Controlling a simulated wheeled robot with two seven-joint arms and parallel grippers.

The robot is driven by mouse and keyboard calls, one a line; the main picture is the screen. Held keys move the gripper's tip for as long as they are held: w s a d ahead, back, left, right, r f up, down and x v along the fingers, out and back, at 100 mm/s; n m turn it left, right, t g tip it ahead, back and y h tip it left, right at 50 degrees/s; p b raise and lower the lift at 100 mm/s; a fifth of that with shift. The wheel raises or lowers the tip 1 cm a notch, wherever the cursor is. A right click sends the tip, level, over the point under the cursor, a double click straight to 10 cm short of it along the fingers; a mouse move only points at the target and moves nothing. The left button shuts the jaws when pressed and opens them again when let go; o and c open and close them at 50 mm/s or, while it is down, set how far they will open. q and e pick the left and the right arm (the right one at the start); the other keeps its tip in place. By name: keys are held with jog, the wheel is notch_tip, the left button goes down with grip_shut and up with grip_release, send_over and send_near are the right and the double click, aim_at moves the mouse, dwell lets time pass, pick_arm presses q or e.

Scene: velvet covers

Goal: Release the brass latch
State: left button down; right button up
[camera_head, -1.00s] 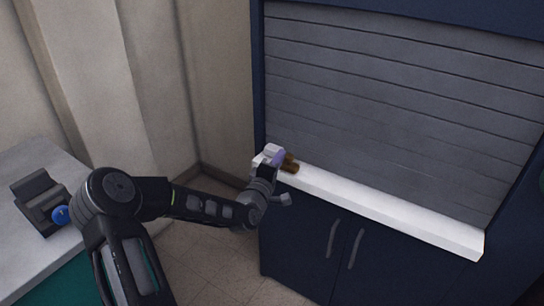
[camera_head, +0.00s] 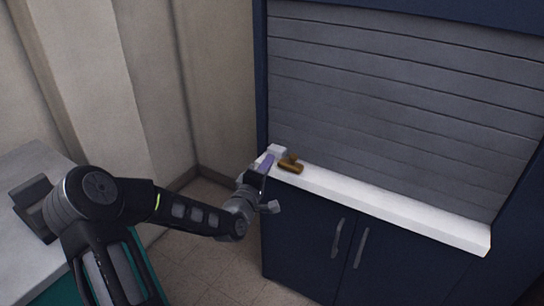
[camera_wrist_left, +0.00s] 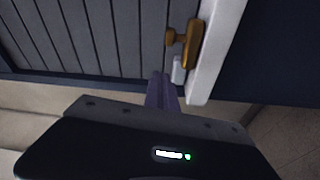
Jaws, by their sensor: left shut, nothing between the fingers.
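The brass latch (camera_head: 291,164) sits at the left end of the white ledge (camera_head: 380,205), in front of the grey slatted shutter (camera_head: 400,110). In the left wrist view the latch (camera_wrist_left: 192,44) shows a bar along the ledge and a knob sticking out towards the shutter. My left gripper (camera_head: 267,162) is just left of the latch, apart from it. Its purple fingers (camera_wrist_left: 161,90) are shut with nothing between them. A small white block (camera_wrist_left: 179,70) lies between the fingertips and the latch in the wrist view. My right gripper is out of view.
A dark blue cabinet with two door handles (camera_head: 337,239) is below the ledge. A grey-topped counter (camera_head: 32,160) with a dark cradle-like object (camera_head: 34,205) stands at the left. The ledge right of the latch is clear.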

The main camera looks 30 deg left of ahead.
pick_arm(q)
jog(key=shift+a+v, duration=0.2)
jog(key=shift+v, duration=1.95)
jog(key=shift+f, duration=0.15)
jog(key=s+d+f+m+g+h+p, duration=0.1)
jog(key=s+f+m+g, duration=0.15)
jog(key=f, duration=0.35)
jog(key=s+d+f+m+g+h, duration=0.1)
jog(key=d+f+m+g, duration=0.15)
jog(key=f, duration=0.45)
jog(key=s+d+f+m+g+h+p, duration=0.25)
jog(key=s+d+f+g, duration=0.2)
jog(key=d+f, duration=0.4)
jog(key=s+d+f+m+g+h+p, duration=0.1)
jog(key=s+d+m+g, duration=0.3)
jog(key=s+d, duration=0.6)
jog(key=s+d+f+m+g+h+p, duration=0.2)
jog(key=s+d+f+m+g+p, duration=0.1)
jog(key=s+d, duration=0.8)
jog(key=shift+s+d+f+m+g+p, duration=0.35)
jog(key=shift+d+m+g+p, duration=0.3)
jog(key=shift+m, duration=0.4)
